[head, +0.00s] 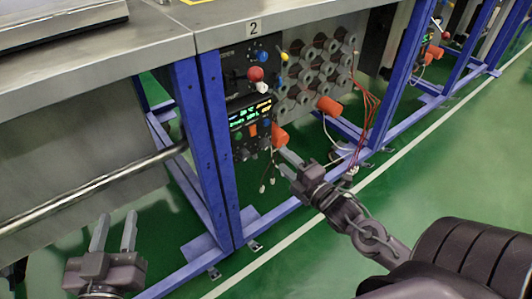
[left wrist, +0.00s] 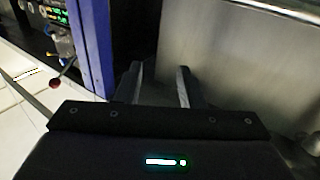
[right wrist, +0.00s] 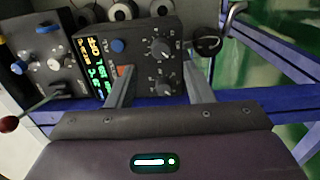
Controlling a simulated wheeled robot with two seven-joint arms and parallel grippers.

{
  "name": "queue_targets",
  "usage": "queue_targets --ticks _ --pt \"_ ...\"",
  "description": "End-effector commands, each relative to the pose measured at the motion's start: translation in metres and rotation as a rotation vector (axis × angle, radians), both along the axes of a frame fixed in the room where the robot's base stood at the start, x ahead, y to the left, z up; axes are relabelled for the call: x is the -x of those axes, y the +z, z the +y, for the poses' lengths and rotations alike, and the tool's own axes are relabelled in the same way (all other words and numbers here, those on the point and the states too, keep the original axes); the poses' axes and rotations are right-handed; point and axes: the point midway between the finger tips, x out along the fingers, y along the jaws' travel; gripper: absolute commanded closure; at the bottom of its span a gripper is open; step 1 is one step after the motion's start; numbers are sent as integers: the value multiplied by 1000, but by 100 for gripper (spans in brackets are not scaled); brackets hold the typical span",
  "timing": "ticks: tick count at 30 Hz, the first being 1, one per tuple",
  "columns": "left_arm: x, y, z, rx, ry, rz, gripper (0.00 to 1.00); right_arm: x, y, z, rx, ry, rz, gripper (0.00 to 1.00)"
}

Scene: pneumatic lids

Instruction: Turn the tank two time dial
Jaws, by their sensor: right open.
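The tank two control box (head: 251,128) has a lit display and hangs under the bench plate marked 2 (head: 253,28). In the right wrist view its face carries a lit display (right wrist: 95,65), a blue button (right wrist: 117,46) and two dark dials, an upper one (right wrist: 161,48) and a lower one (right wrist: 164,85). I cannot read which dial is the time dial. My left gripper (head: 115,225) is open and empty at lower left.
A red-knobbed lever (head: 256,75) sits on the upper panel (head: 240,62). Orange fittings (head: 328,105) and hanging red wires (head: 368,110) are to the right. Blue frame posts (head: 212,150) stand left of the box. The green floor (head: 430,160) in front is clear.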

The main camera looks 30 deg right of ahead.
Motion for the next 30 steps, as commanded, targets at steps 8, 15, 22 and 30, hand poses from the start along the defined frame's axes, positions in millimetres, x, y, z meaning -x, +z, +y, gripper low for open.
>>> queue_targets --ticks 8,15,22,30 --pt "2 58 6 103 11 -256 65 -32 -1 2 -1 0 -1 53" --pt "13 101 13 183 16 -449 65 -55 -1 4 -2 0 0 53" --pt "21 120 17 220 17 -539 65 -66 -1 5 -2 0 3 53" --pt "22 122 17 224 17 -550 65 -67 -1 5 -2 0 3 53"
